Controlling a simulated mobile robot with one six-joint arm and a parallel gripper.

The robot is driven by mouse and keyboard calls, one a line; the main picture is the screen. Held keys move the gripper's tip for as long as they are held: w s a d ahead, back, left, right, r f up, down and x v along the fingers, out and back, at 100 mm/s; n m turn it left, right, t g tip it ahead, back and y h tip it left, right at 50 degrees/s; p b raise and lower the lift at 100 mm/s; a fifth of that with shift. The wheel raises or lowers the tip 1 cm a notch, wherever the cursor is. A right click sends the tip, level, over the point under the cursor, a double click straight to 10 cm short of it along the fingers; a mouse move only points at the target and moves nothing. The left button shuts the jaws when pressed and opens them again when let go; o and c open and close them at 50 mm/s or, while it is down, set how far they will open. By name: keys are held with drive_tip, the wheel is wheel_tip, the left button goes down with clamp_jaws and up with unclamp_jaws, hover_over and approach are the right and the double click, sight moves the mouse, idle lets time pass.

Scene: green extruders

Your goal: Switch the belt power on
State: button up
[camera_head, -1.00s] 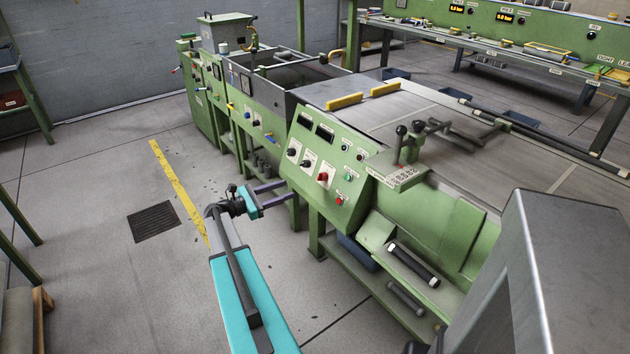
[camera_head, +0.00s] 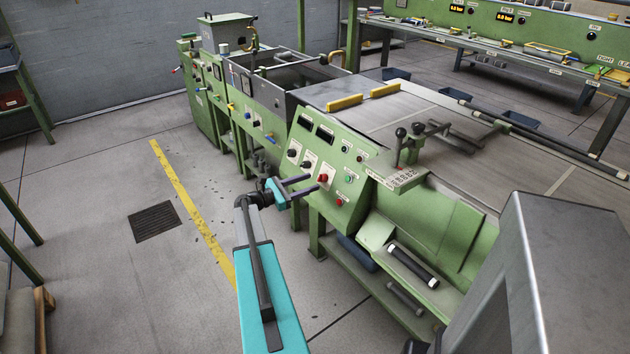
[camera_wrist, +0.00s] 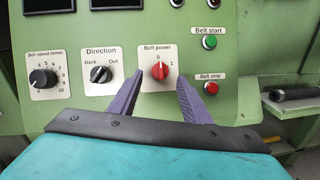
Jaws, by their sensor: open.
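The belt power switch is a red rotary knob (camera_wrist: 159,71) on a white plate marked 0 and 1. In the wrist view its white pointer line stands upright, toward the 0. In the head view the red knob (camera_head: 323,178) sits on the sloped green control panel (camera_head: 330,150). My gripper (camera_wrist: 159,88) is open and empty in the wrist view, its two purple fingers spread below and to either side of the knob. In the head view my gripper (camera_head: 312,183) is close in front of the panel by the knob. Whether a finger touches the panel cannot be told.
Left of the knob are the black direction knob (camera_wrist: 101,74) and the belt speed knob (camera_wrist: 41,78). Right of it are the green belt start button (camera_wrist: 209,43) and the red belt stop button (camera_wrist: 211,88). Open floor lies left of the machine.

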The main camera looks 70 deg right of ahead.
sight(322, 178)
drive_tip(key=shift+x, duration=1.75)
drive_tip(key=c, duration=1)
drive_tip(key=shift+c, duration=0.2)
